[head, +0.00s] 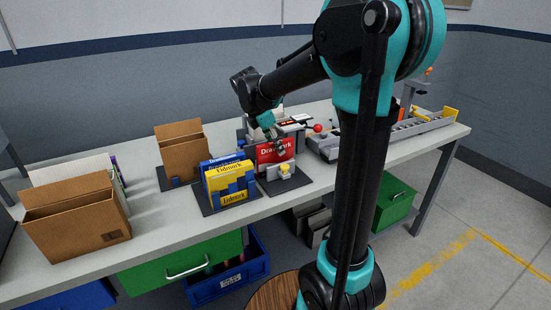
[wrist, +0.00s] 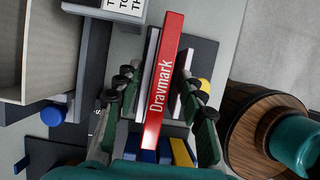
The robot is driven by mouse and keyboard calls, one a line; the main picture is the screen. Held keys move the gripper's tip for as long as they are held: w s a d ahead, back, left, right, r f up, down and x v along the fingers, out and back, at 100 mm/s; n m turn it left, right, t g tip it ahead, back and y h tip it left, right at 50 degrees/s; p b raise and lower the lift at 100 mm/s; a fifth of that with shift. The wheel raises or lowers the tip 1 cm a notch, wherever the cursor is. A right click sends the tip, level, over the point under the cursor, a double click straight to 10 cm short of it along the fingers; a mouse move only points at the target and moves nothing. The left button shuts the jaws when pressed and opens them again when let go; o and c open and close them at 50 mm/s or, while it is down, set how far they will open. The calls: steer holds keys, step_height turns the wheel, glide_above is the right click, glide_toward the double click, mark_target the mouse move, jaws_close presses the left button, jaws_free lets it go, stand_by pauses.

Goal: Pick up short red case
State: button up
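The red case (head: 275,151), marked "Dravmark", stands upright in a dark holder on the bench, right of the yellow and blue cases. In the wrist view its narrow red edge (wrist: 163,85) runs between the fingers. My gripper (head: 274,137) is at the top of the red case and partly covers it. In the wrist view my gripper (wrist: 159,83) is open, with a finger on each side of the red case and visible gaps between. The lower part of the case is hidden by its holder.
Yellow "Fidmark" cases (head: 228,172) and blue cases stand in a holder close on the left. Brown cardboard holders (head: 77,217) are further left. A vise-like fixture (head: 325,147) lies to the right. A wooden barrel top (wrist: 262,128) shows in the wrist view.

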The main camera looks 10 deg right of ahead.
steer(key=shift+f, duration=0.15)
jaws_close()
stand_by(0.4)
